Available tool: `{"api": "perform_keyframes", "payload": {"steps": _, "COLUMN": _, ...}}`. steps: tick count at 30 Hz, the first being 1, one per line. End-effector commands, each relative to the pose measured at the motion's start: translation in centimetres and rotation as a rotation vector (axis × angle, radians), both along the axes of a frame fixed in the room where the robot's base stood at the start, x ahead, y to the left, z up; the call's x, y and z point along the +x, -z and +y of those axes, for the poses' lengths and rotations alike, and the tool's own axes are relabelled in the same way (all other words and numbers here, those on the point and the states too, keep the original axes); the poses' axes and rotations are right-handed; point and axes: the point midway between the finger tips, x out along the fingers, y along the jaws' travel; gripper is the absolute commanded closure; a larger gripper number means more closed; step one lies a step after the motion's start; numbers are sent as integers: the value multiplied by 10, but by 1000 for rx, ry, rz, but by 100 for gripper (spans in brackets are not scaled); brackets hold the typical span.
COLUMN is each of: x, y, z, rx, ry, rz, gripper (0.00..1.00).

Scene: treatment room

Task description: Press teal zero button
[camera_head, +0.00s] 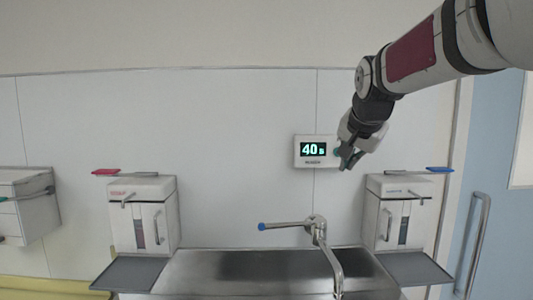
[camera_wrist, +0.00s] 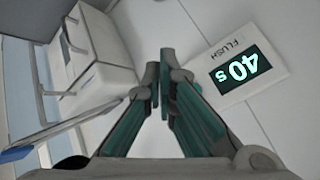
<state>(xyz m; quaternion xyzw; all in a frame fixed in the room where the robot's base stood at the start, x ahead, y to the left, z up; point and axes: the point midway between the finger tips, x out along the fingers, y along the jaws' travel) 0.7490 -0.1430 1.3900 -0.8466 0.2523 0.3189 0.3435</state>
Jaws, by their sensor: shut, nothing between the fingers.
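A white timer box (camera_head: 303,163) is mounted on the wall, with a black display (camera_head: 312,149) reading "40 s" in teal digits. The timer also shows at the upper right of the wrist view (camera_wrist: 272,82), tilted, with a "FLUSH" label beside its display. My gripper (camera_head: 348,158) is at the right end of the timer in the head view and covers that end. In the wrist view my gripper (camera_wrist: 161,66) is shut and empty, its teal-padded fingers pointing toward the wall to the left of the display. I cannot make out the teal zero button; contact with the timer cannot be told.
Below is a steel sink (camera_head: 250,272) with a blue-tipped lever tap (camera_head: 316,228). White dispensers stand at left (camera_head: 143,215) and right (camera_head: 400,215), with a red lever (camera_head: 118,172) and a blue lever (camera_head: 440,170). The wall left of the timer is clear.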

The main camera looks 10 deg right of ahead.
Motion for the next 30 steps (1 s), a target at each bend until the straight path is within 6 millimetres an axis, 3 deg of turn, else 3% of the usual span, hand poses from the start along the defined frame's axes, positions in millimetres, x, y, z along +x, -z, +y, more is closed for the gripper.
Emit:
{"api": "perform_keyframes", "payload": {"steps": 9, "x": 42, "y": 2, "z": -9, "rx": 0, "ry": 0, "rz": 0, "gripper": 100}}
{"api": "perform_keyframes", "payload": {"steps": 15, "x": 58, "y": 1, "z": -12, "rx": 0, "ry": 1, "rz": 1, "gripper": 100}}
{"api": "perform_keyframes", "payload": {"steps": 30, "x": 64, "y": 0, "z": -13, "rx": 0, "ry": 0, "rz": 1, "gripper": 100}}
